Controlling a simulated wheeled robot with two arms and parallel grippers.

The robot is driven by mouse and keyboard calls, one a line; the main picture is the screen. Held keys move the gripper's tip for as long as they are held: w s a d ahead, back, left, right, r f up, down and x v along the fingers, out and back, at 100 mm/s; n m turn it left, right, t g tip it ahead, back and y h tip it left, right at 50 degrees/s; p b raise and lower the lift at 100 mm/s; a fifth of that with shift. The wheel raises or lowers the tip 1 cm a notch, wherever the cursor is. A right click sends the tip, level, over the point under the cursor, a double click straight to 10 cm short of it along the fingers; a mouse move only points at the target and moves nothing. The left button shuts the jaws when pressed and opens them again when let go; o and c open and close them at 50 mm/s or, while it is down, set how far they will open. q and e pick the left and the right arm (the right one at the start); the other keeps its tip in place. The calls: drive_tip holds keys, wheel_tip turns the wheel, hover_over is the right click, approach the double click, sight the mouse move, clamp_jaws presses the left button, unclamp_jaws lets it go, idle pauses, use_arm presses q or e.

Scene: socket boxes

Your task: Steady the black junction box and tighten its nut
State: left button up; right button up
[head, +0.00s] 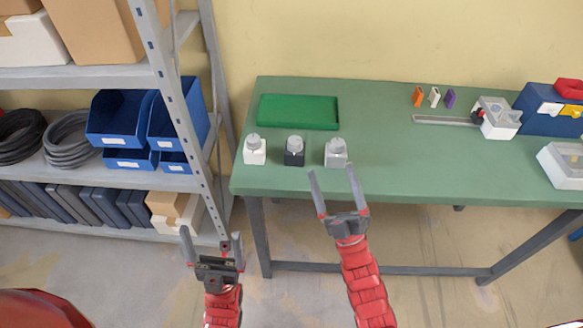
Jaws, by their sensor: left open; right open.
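The black junction box (294,158) stands on the green table between a white box (255,157) on its left and a grey box (336,160) on its right. A round grey nut (295,143) sits on top of it. How tight the nut is, I cannot tell. My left gripper (212,240) is open and empty, low in front of the table's left end and apart from the boxes. My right gripper (336,186) is open and empty near the table's front edge, just below the grey box in the picture. It is to the right of the black box.
A green tray (298,124) lies behind the boxes on the table (400,165). A metal shelf (120,77) with blue bins stands to the left. Small coloured pieces (434,97), a rail (445,120) and a blue toolbox (545,112) are at the right. The table's middle is clear.

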sight(295, 151)
drive_tip(key=w+a+f+n+g+h, duration=0.2)
drive_tip(key=w+a+n, duration=0.1)
drive_tip(key=a+n, duration=0.1)
drive_tip(key=w+a+f+n+g+h, duration=0.2)
drive_tip(key=w+a+n+g, duration=0.1)
drive_tip(key=w+n, duration=0.1)
drive_tip(key=w+a+f+n+g+h, duration=0.2)
drive_tip(key=w+a+n, duration=0.1)
drive_tip(key=a+n, duration=0.1)
drive_tip(key=shift+w+a+f, duration=0.3)
drive_tip(key=shift+a+f, duration=0.05)
drive_tip(key=shift+w+a+f+n+g+h, duration=0.1)
drive_tip(key=shift+f+n+g+h, duration=0.2)
drive_tip(key=shift+n+g+h, duration=0.3)
drive_tip(key=shift+f+n+h, duration=0.2)
drive_tip(key=shift+n+h, duration=0.6)
drive_tip(key=shift+s+n+g+h, duration=0.2)
drive_tip(key=shift+n+g+h, duration=0.1)
drive_tip(key=shift+n+h, duration=0.25)
drive_tip(key=shift+s+d+n+g+h, duration=0.3)
drive_tip(key=shift+s+d+n+h, duration=0.4)
drive_tip(key=shift+h, duration=0.45)
drive_tip(key=shift+s+d+r+n+g+h, duration=0.25)
drive_tip(key=shift+s+d+n+h, duration=0.25)
drive_tip(key=shift+d+n+h, duration=0.25)
drive_tip(key=x, duration=1.2)
drive_tip(key=shift+s+d+f, duration=0.1)
drive_tip(key=shift+s+f, duration=0.05)
drive_tip(key=shift+c, duration=0.2)
